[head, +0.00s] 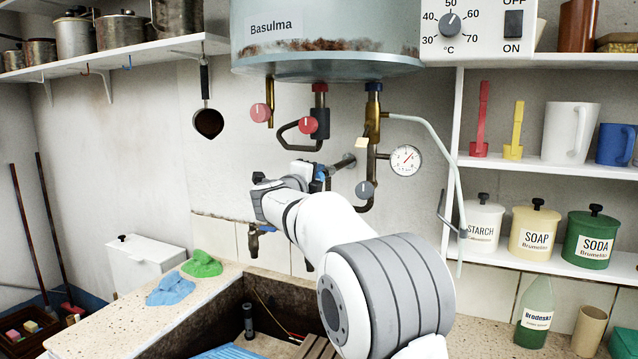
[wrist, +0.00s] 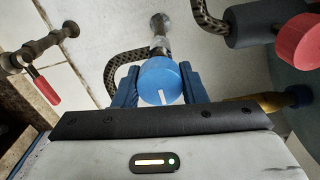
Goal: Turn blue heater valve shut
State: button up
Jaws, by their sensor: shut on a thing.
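The blue heater valve (wrist: 166,78) is a round blue knob on a metal pipe in the wrist view. Its white mark points toward the bottom of the picture. My gripper (wrist: 158,74) has its two blue fingers on either side of the knob and is shut on it. In the head view my gripper (head: 320,172) is below the heater (head: 330,30), a pale blue tank labelled Basulma, close to the wall pipes. The valve knob is hard to make out there behind my gripper and wrist.
Red knobs (head: 307,124) hang on pipes under the heater. A grey knob (head: 364,189) and a dial gauge (head: 405,160) are right of my gripper. The stone trough (head: 190,318) lies below. A red-handled tap (wrist: 42,88) shows left in the wrist view.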

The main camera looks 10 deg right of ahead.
dwell(0.4)
jog(key=o, duration=1)
jog(key=b+v, duration=0.1)
jog(key=v, duration=0.6)
jog(key=shift+s+a, duration=0.2)
jog(key=shift+s, duration=0.15)
